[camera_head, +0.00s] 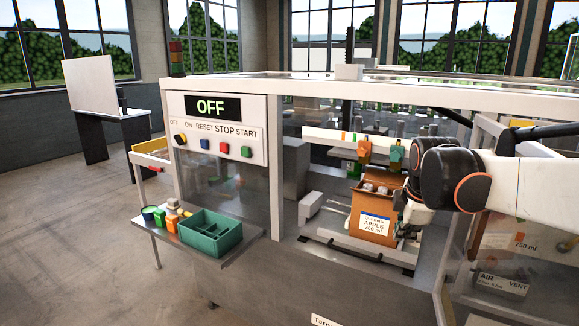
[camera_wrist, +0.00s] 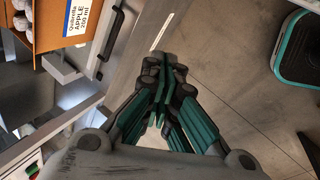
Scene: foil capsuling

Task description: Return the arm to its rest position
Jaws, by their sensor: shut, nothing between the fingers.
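My arm (camera_head: 520,185) reaches in from the right in the head view, over the right part of the machine. My gripper (camera_wrist: 165,90) shows in the wrist view with its teal-lined fingers together and nothing between them. In the head view the fingers are mostly hidden by the wrist. The carton (camera_wrist: 52,25) also shows at the upper left of the wrist view, apart from my fingers.
The machine's panel (camera_head: 218,125) reads OFF. A side shelf (camera_head: 205,257) holds a green tray (camera_head: 210,229) and small coloured items. Machine frame posts and the top beam (camera_head: 400,92) surround the carton. A teal-edged platform (camera_wrist: 297,45) lies on the floor.

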